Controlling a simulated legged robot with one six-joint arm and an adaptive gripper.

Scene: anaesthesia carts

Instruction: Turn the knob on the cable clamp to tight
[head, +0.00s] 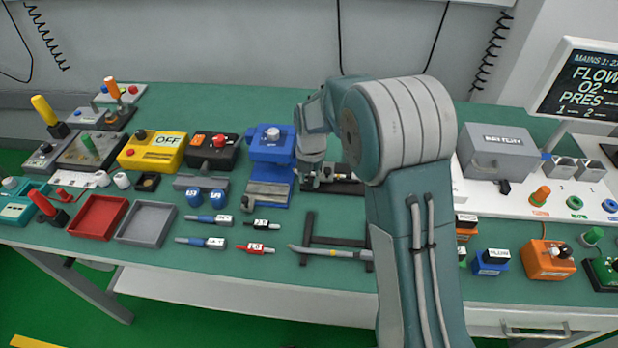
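My arm rises on the right of centre, and its wrist hangs down over the table's middle. My gripper (316,176) is small and partly hidden by my own arm; it is at a low black fixture (347,187) with small metal parts. I cannot tell whether its fingers touch the fixture or are open or shut. This fixture may be the cable clamp, but its knob is not clearly visible. Just left stands a blue block-like device (272,156) with a pale round knob (272,133) on top. I cannot tell which of the two is the clamp.
A black box with a red button (215,150) and a yellow OFF box (153,152) stand left. Red (98,233) and grey (146,239) trays lie front left. Several screwdriver-like tools and a dark frame (310,232) lie in front. A grey box (496,163) stands right.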

